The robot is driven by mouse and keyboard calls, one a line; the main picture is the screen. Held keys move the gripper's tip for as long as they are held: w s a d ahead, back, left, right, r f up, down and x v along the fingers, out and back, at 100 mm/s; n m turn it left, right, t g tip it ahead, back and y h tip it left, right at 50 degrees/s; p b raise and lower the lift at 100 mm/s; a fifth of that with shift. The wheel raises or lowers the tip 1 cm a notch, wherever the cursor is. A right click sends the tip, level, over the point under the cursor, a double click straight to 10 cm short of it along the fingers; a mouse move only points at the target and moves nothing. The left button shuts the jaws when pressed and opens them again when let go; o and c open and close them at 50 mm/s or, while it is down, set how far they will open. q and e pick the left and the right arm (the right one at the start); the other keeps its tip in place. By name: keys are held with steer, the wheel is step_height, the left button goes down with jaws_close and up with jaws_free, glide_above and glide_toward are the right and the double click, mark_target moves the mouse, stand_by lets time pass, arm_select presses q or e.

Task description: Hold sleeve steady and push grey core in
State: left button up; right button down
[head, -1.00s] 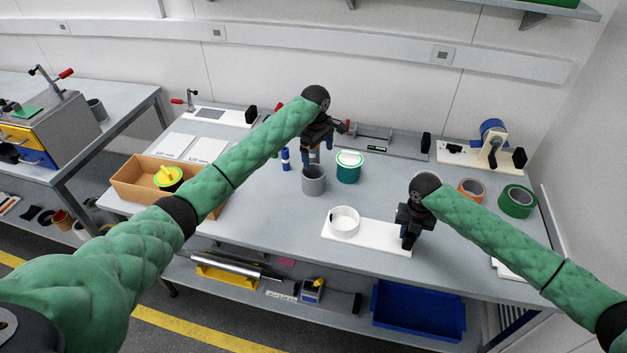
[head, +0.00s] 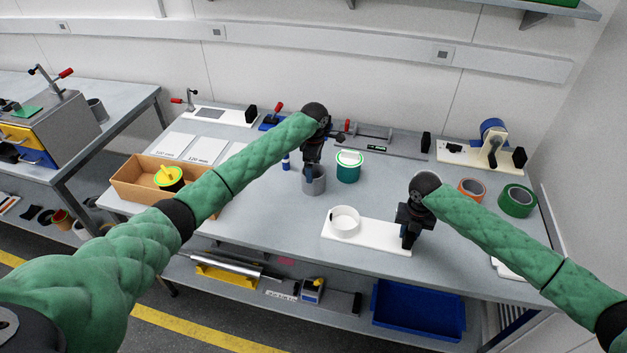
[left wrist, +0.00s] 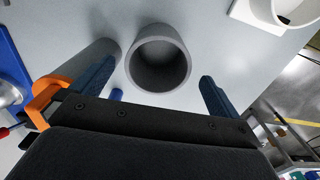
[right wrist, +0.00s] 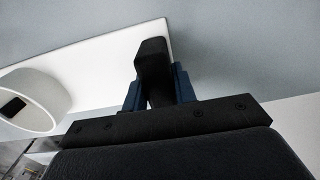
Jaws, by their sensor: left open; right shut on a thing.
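The grey core (head: 316,186), a hollow grey cylinder, stands upright on the bench. It also shows in the left wrist view (left wrist: 176,78) with its open end up, between the spread fingers. My left gripper (head: 312,170) is open and close above the core; contact cannot be told. The sleeve appears to be the short white ring (head: 345,226), on a white plate (head: 376,239); the right wrist view shows the ring (right wrist: 52,98) with a dark spot on its wall. My right gripper (head: 407,232) is shut on a black post (right wrist: 152,60) at the plate's right end.
A teal-green tub (head: 348,172) stands close right of the core. A cardboard box (head: 140,187) is at the left; tape rolls (head: 517,201) are at the right. A tape dispenser (head: 490,143) stands behind. Bench between core and white plate is clear.

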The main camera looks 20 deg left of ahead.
mark_target(314, 175)
arm_select(q)
steer(key=shift+w+a+f, duration=0.1)
steer(key=shift+w+f, duration=0.05)
steer(key=shift+f, duration=2.65)
steer(key=shift+c, duration=0.2)
steer(key=c, duration=1.1)
steer(key=shift+o, duration=0.2)
steer(key=shift+r, duration=0.1)
step_height(314, 175, up, 18)
